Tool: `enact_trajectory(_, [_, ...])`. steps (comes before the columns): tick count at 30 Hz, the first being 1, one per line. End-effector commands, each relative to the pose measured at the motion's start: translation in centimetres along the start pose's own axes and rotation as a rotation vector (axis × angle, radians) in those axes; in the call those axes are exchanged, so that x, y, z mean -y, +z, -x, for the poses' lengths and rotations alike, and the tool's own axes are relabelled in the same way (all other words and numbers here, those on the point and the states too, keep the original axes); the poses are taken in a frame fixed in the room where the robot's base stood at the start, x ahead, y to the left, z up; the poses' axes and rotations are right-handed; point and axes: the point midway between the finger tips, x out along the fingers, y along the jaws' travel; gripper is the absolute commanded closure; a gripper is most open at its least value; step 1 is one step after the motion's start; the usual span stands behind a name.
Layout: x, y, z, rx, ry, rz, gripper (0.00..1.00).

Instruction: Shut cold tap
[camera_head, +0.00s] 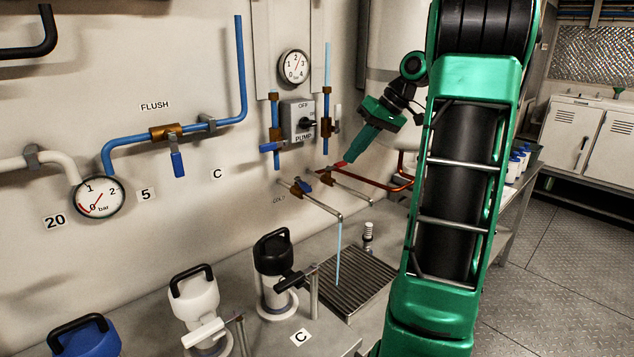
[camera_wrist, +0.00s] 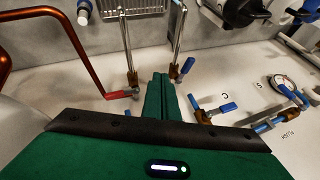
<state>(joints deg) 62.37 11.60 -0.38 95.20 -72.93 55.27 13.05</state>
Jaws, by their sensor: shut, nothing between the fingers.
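The cold tap (camera_head: 301,186) has a blue lever and sticks out of the wall above a "COLD" label. A thin pale-blue stream of water (camera_head: 338,255) falls from its spout into the drain grate (camera_head: 352,285). The hot tap (camera_head: 338,167) with a red lever is to its right. My green gripper (camera_head: 347,158) is shut and empty, close to the hot tap in the head view. In the wrist view my gripper (camera_wrist: 160,78) points between the red lever (camera_wrist: 118,94) and the cold tap's blue lever (camera_wrist: 187,65). I see no clear contact with either lever.
Blue-handled pipe valves (camera_head: 272,147), a pump switch (camera_head: 300,122) and a pressure gauge (camera_head: 294,67) are on the wall above. A copper pipe (camera_head: 375,184) bends off to the right. A black-topped flask (camera_head: 273,270) and a white one (camera_head: 197,305) stand on the counter.

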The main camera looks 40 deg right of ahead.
Motion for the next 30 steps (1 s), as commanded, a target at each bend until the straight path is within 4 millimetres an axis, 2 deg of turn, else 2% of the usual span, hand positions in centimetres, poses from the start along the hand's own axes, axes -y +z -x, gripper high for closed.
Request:
enact_trajectory(5, [0.2, 0.9, 0.9, -0.042, -0.056, -0.002, 1.0])
enact_trajectory(10, [0.5, 0.9, -0.1, -0.047, -0.066, 0.0, 1.0])
enact_trajectory(25, [1.1, 0.6, -8.9, -0.042, -0.064, 0.0, 1.0])
enact_trajectory(30, [3.1, 0.5, -9.9, -0.044, -0.061, 0.003, 1.0])
